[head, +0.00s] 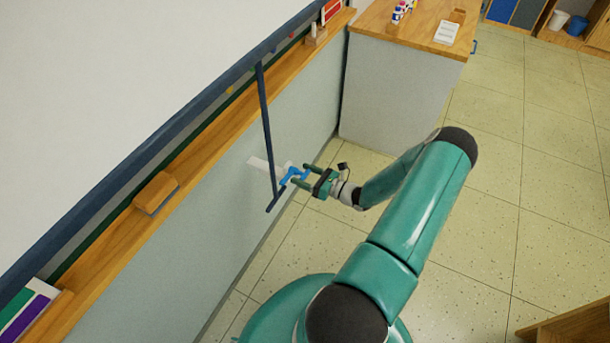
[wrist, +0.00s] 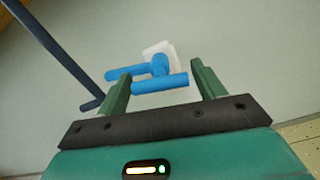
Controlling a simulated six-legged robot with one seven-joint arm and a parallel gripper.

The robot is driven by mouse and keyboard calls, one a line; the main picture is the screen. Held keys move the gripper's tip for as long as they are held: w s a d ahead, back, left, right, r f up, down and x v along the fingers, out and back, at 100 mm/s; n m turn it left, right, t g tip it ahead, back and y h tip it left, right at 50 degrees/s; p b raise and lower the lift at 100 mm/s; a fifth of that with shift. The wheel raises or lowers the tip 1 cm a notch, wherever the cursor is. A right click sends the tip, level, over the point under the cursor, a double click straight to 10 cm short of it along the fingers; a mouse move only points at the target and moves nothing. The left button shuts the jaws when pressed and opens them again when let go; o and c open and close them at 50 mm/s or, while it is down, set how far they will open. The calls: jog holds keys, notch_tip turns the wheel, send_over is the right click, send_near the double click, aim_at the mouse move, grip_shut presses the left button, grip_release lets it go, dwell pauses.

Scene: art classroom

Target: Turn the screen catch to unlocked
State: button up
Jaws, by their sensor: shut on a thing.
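The screen catch (head: 293,176) is a bright blue handle on a white plate (head: 259,164) on the grey wall below the ledge. In the wrist view the blue catch (wrist: 160,84) shows as a round hub with bars, one tilted slightly and reaching left, one crossing lower between the fingers. My gripper (head: 299,175) reaches it from the right. In the wrist view my gripper (wrist: 163,88) has its two green fingers on either side of the lower bar, shut on it. The far side of the catch and the plate's markings are hidden or too small to read.
The white screen (head: 110,90) ends in a dark blue bar, from which a dark pull rod (head: 266,125) hangs just left of the catch. A wooden ledge (head: 215,130) holds an eraser (head: 156,192). A cabinet (head: 400,85) stands beyond.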

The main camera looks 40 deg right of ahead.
jog(key=m, duration=0.4)
jog(key=shift+m, duration=0.3)
jog(key=m, duration=0.3)
jog(key=shift+m, duration=0.3)
jog(key=m, duration=0.3)
jog(key=shift+m, duration=2.2)
jog(key=o, duration=1.3)
